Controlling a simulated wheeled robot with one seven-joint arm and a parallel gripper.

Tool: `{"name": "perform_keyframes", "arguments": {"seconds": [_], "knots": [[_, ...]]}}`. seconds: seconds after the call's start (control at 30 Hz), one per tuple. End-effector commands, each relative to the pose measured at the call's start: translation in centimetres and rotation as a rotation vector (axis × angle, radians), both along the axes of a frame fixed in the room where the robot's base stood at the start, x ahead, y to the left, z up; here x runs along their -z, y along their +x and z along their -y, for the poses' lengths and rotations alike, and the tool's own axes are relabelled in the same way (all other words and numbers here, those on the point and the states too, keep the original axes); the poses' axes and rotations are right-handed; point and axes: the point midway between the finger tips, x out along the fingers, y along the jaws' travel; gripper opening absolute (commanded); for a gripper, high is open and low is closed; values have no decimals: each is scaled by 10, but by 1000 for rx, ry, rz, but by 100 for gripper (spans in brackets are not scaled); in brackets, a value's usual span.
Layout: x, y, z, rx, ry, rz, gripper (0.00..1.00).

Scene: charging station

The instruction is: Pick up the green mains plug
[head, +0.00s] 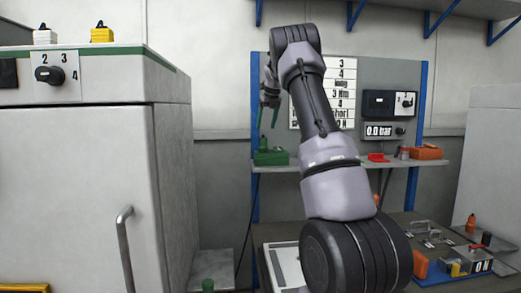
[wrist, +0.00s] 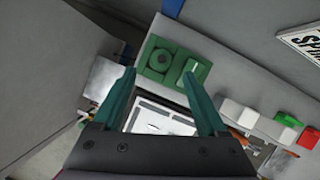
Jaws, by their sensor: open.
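A green mains plug (head: 271,157) sits at the left end of the wall shelf in the head view. In the wrist view a green block (wrist: 149,47) carries a round green piece (wrist: 159,60) and a paler boxy piece beside it; I cannot tell which part is the plug itself. My gripper (head: 267,122) has green fingers pointing down, just above the plug. In the wrist view my gripper (wrist: 160,75) is open and empty, with the round piece showing between its fingertips. The fingers appear apart from it.
The shelf (head: 435,164) also holds a red item (head: 378,158) and an orange box (head: 427,152) farther right. A blue upright (head: 254,195) stands at the shelf's left end. A tall grey cabinet (head: 75,190) stands at left. A cluttered workbench (head: 410,217) lies below.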

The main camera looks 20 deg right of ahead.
Motion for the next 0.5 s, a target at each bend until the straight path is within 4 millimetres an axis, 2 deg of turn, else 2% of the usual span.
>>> {"name": "perform_keyframes", "arguments": {"seconds": [0.3, 0.5], "knots": [[41, 19, 1, 28, 9, -6, 76], [55, 25, 1, 26, 8, -3, 76]]}}
